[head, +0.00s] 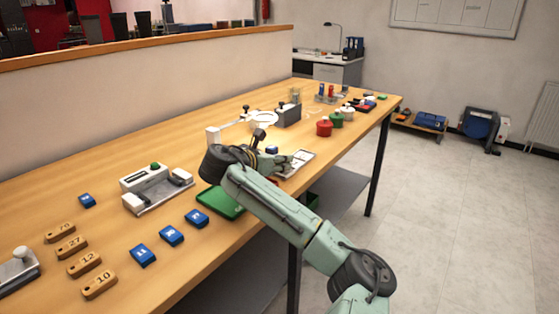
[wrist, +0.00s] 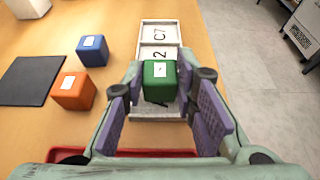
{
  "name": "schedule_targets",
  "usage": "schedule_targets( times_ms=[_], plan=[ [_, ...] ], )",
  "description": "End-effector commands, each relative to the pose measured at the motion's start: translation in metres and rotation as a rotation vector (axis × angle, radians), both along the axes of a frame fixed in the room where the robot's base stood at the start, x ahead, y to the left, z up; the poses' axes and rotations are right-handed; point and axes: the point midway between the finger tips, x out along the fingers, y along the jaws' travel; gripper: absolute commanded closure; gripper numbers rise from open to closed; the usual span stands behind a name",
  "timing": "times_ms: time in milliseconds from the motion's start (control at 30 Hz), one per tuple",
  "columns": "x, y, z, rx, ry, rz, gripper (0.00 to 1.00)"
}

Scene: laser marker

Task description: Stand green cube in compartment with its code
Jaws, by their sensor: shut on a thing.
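The green cube (wrist: 160,84) is between the fingers of my gripper (wrist: 162,98) in the wrist view, with a white label on top whose mark is too small to read. My gripper is shut on it. Below and beyond it is a white tray (wrist: 143,32) with compartments in a row. The far compartment reads C7; the middle code is partly hidden and shows a 2. The near compartment is mostly hidden by the cube. Whether the cube touches the tray, I cannot tell. The tray also shows in the head view (head: 303,157), beside my gripper (head: 282,163).
In the wrist view, a blue cube (wrist: 92,50), an orange cube (wrist: 73,91) and a dark mat (wrist: 32,80) lie left of the tray. A red edge (wrist: 70,155) shows below. The table's edge is close on the right.

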Motion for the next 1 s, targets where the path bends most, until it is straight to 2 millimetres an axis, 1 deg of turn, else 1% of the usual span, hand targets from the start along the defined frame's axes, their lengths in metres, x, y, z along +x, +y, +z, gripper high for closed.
schedule_targets(
  times_ms=[267, 600, 1000],
  plan=[
    [0.0, 0.0001, -0.0007, 0.0, 0.0, 0.0, 0.93],
    [-0.0001, 0.0001, -0.0063, 0.001, 0.001, 0.0, 0.93],
    [0.0, 0.0002, -0.0064, 0.001, 0.001, 0.0, 0.93]
  ],
)
